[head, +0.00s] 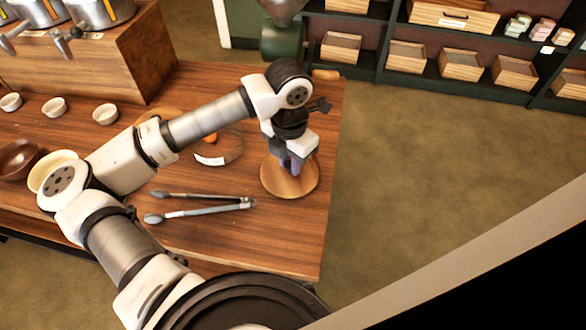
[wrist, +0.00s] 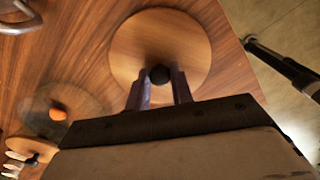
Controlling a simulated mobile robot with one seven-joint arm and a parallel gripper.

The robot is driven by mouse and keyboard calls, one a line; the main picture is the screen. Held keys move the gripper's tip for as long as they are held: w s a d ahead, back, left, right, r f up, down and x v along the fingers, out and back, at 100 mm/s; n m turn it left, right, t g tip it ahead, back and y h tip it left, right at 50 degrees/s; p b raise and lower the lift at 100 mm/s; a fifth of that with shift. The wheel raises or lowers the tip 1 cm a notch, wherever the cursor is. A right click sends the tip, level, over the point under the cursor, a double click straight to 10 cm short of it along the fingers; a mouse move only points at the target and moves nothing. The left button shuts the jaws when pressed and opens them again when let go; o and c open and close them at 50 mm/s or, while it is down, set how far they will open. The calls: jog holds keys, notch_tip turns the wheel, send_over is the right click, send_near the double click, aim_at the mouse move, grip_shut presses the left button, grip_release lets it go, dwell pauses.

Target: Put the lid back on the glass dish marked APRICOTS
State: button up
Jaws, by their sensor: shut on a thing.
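A round wooden lid (head: 290,186) with a dark knob is near the table's right edge. It also fills the upper middle of the wrist view (wrist: 160,35), where the dark knob (wrist: 160,74) sits between my fingers. My gripper (head: 290,166) points down over the lid and is shut on that knob. Whether the lid touches the table or hangs just above it I cannot tell. A clear glass dish (head: 231,152) with an orange fruit and a white label stands left of the lid, uncovered. The label's writing is too small to read. The dish also shows in the wrist view (wrist: 75,100).
Metal tongs (head: 205,211) lie on the table in front of the dish. Another round wooden piece (head: 160,113) is partly hidden behind my arm. Small white cups (head: 105,113), bowls (head: 18,158) and a wooden stand (head: 100,60) are left. Shelves with crates stand behind.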

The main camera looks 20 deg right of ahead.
jog(key=shift+r+p, duration=0.55)
jog(key=shift+r, duration=1.4)
